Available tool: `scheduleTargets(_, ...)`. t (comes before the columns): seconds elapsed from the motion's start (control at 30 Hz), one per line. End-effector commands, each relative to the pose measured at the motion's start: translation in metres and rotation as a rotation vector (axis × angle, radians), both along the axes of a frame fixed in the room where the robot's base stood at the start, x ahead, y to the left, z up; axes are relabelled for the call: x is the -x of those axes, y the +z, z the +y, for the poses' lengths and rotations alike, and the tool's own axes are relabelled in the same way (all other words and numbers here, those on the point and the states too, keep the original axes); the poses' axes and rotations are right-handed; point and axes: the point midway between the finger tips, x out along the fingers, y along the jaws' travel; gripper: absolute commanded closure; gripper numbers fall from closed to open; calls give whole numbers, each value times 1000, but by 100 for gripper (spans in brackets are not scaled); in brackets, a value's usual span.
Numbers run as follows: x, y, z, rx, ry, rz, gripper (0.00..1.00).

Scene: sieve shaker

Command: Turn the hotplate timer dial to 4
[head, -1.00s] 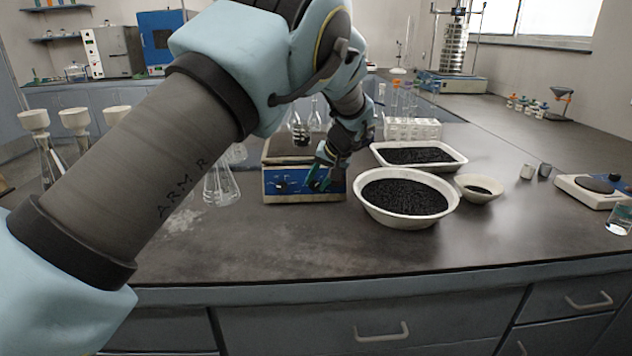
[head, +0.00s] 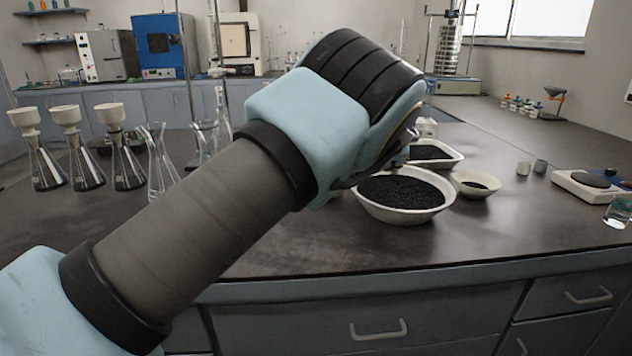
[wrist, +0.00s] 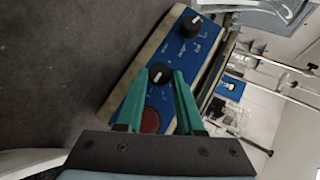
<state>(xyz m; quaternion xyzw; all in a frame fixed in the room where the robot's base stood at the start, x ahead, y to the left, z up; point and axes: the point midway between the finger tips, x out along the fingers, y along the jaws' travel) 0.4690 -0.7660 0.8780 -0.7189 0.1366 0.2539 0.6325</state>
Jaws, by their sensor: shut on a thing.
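The hotplate (wrist: 180,58) shows in the wrist view as a blue front panel with a pale edge, tilted in the picture. It carries two black knobs and a round red part (wrist: 150,121). One knob (wrist: 159,73) sits between the green fingertips of my gripper (wrist: 162,76), which is shut on it. The other knob (wrist: 191,26) is farther up the panel, clear of the fingers. The markings are too small to read, so I cannot tell the dial's setting. In the head view my arm hides the hotplate and my gripper.
A bowl of black grains (head: 405,212) and a small bowl (head: 475,185) stand right of my arm, with a tray of grains (head: 455,158) behind. Flasks with funnels (head: 83,165) stand at the left.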

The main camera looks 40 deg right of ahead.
Motion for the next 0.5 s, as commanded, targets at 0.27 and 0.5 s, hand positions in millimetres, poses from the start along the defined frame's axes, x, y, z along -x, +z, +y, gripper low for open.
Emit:
scheduleTargets(0.27, -2, -3, 2, -17, -2, -9, 100)
scheduleTargets(0.5, -2, -3, 3, -18, -1, -9, 62)
